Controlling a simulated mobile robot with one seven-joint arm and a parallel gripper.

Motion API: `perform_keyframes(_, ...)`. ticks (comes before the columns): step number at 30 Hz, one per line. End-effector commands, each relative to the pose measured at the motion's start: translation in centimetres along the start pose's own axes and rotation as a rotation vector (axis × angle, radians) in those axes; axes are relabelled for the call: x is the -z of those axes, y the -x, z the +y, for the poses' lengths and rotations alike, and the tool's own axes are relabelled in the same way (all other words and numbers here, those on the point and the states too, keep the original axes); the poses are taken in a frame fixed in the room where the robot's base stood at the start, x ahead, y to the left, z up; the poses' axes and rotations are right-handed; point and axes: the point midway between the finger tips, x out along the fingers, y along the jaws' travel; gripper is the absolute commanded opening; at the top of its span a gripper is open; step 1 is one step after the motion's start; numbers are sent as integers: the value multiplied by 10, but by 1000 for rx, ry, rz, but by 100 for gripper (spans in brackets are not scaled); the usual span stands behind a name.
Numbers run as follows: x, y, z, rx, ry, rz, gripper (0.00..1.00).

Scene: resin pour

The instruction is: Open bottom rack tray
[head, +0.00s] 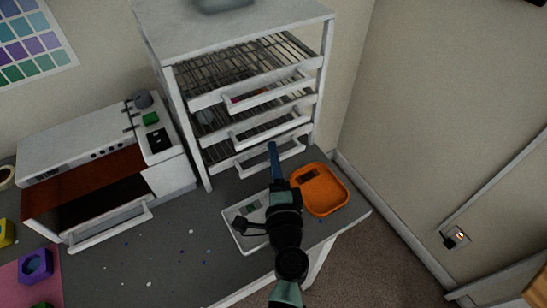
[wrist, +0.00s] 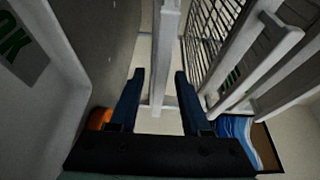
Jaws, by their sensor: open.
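The white rack (head: 204,160) stands at the back of the table and holds stacked wire trays with white front handles. The bottom tray's handle (head: 293,155) is the lowest one, close above the table. The trays appear pushed in. My gripper (head: 272,148) reaches toward this handle from the front, its blue fingers overlapping it in the head view. In the wrist view my gripper (wrist: 159,73) is open and empty, and a white bar (wrist: 165,50) runs through the gap between the fingers. I cannot tell whether the bar lies between the fingertips or beyond them.
An orange tray (head: 338,187) lies right of my gripper, and a shallow white tray (head: 232,214) lies under my arm. A white oven-like machine (head: 180,170) stands left of the rack. The table's right edge is close by.

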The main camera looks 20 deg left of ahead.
Motion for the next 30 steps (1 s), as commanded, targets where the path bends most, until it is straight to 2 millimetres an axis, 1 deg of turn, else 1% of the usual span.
perform_keyframes(6,0,0,0,0,0,0,48)
perform_keyframes(14,0,0,0,0,0,0,1)
perform_keyframes(30,0,0,0,0,0,0,0)
